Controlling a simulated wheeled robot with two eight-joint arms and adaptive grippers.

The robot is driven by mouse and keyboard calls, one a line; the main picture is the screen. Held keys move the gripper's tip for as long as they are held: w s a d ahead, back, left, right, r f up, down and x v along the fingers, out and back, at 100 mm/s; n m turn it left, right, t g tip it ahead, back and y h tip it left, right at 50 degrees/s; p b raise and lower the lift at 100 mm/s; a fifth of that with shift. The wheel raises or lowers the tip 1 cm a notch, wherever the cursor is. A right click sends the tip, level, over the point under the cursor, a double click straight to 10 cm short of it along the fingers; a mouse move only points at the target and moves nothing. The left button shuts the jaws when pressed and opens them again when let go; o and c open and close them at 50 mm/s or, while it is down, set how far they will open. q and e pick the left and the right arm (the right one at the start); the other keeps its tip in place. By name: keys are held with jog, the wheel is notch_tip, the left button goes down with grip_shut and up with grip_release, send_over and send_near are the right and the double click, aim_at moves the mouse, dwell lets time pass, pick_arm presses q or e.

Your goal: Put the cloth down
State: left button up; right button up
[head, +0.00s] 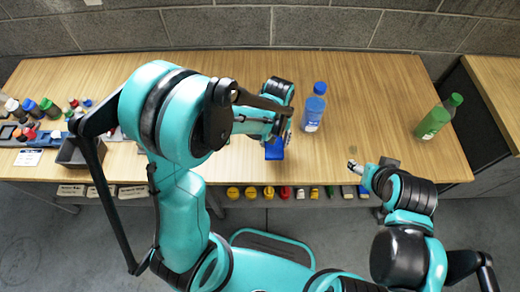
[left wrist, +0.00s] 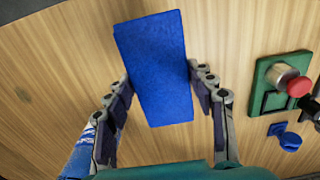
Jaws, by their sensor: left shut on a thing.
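The blue cloth (left wrist: 153,66) is a flat rectangular pad between the fingers of my left gripper (left wrist: 160,100) in the left wrist view. The fingers touch its two long sides, and wooden tabletop shows around it. In the head view the cloth (head: 274,151) shows just below my left gripper (head: 282,132), near the table's front edge; the arm hides part of it. I cannot tell whether the cloth touches the table. My right gripper (head: 354,167) is small and partly shown by the front edge, away from the cloth; its jaws are unclear.
A blue bottle (head: 313,108) stands close right of my left gripper. A green bottle (head: 438,117) stands at the table's right end. Small bottles (head: 48,108) and a dark bin (head: 80,152) crowd the left end. The tabletop (head: 375,90) between the bottles is clear.

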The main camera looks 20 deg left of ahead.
aim_at(262, 152)
pick_arm(q)
jog(key=a+f, duration=0.1)
jog(key=a, duration=0.1)
jog(key=a+f+b, duration=0.1)
jog(key=a, duration=0.1)
jog(key=shift+s+f, duration=0.15)
jog(key=shift+f, duration=0.2)
notch_tip(262, 152, down, 4)
jog(key=shift+b, duration=0.95)
jog(key=shift+r, duration=0.1)
jog(key=shift+f, duration=0.2)
jog(key=o, duration=1.2)
jog(key=shift+r, duration=0.1)
